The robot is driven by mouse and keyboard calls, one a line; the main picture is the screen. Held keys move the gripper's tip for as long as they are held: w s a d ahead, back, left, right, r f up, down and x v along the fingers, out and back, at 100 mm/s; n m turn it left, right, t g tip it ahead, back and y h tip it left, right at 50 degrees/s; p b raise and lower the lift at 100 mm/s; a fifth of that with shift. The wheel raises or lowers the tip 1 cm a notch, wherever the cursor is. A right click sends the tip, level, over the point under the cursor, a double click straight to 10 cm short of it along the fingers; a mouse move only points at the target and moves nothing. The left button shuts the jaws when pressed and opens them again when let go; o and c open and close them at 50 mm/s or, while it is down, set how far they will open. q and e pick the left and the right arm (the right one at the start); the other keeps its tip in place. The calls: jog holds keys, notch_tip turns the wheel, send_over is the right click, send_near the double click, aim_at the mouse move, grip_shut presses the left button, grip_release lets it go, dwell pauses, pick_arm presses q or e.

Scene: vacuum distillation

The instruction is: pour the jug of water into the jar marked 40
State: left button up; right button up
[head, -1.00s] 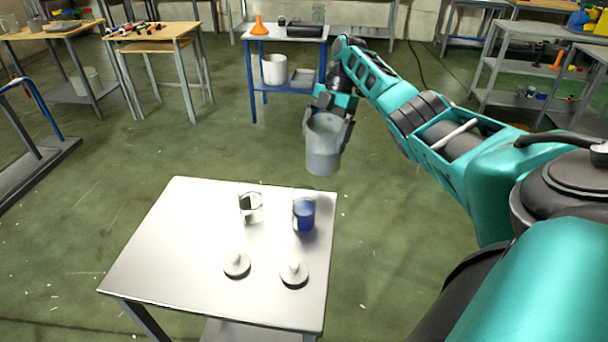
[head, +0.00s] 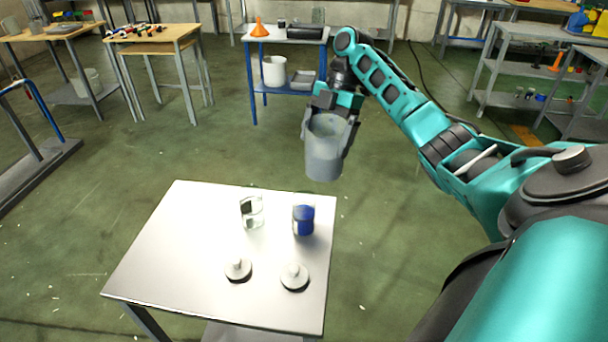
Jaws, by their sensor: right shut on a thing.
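A grey translucent jug (head: 324,150) is held upright in my right gripper (head: 328,118), which is shut on it. The jug hangs in the air beyond the far right corner of the white table (head: 170,250). Two glass jars stand on the table: one looks clear and empty with a dark mark (head: 252,212), the other has blue in or on it (head: 303,220). The numbers on the jars are too small to read. Two pale round lids with knobs (head: 238,269) (head: 294,276) lie in front of the jars. My left gripper is not in view.
A blue-framed table (head: 285,33) at the back holds an orange funnel (head: 259,28), with a white bucket (head: 274,71) on its lower shelf. Wooden tables stand back left and grey shelving stands right. The left half of the white table is bare.

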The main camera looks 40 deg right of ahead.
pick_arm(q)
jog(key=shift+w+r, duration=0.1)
pick_arm(e)
jog(key=s+a+r, duration=0.1)
jog(key=s+a, duration=0.6)
jog(key=shift+s+a+r, duration=0.2)
jog(key=shift+s, duration=0.05)
dwell(0.4)
